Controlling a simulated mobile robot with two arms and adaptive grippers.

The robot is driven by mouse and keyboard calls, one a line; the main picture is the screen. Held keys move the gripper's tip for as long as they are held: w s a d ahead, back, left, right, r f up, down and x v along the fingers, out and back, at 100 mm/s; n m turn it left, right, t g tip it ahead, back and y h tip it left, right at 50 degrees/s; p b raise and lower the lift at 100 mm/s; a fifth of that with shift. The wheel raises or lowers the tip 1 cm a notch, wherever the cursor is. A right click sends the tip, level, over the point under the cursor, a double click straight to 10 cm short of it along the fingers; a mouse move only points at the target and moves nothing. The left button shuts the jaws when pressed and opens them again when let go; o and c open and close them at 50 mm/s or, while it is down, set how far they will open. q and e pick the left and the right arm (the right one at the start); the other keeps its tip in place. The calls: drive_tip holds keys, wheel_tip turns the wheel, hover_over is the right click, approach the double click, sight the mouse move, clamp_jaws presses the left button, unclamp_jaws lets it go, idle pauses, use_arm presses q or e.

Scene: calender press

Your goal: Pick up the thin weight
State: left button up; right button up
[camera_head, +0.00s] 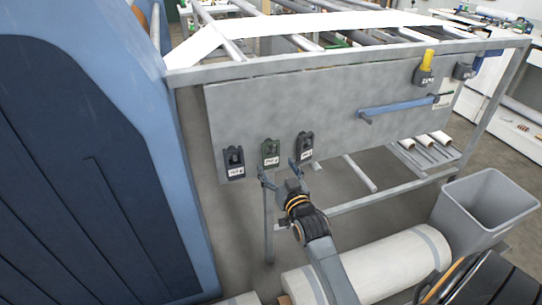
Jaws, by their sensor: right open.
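My left gripper is out of view.
The panel (330,100) hangs on a metal frame and carries a blue bar (398,107) and a yellow-handled item (426,65). A blue machine housing (160,110) bounds the left.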

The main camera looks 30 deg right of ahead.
sight(271, 156)
drive_tip(key=shift+x, duration=1.6)
drive_tip(key=shift+s, duration=0.1)
drive_tip(key=c, duration=1.3)
drive_tip(key=shift+c, duration=0.7)
drive_tip(key=shift+r, duration=0.1)
drive_tip(key=shift+r, duration=0.2)
drive_tip(key=r+b+v, duration=0.1)
drive_tip(key=v, duration=1.7)
drive_tip(key=shift+b, duration=0.3)
drive_tip(key=shift+d, duration=0.1)
drive_tip(key=o, duration=0.8)
drive_tip(key=c, duration=0.7)
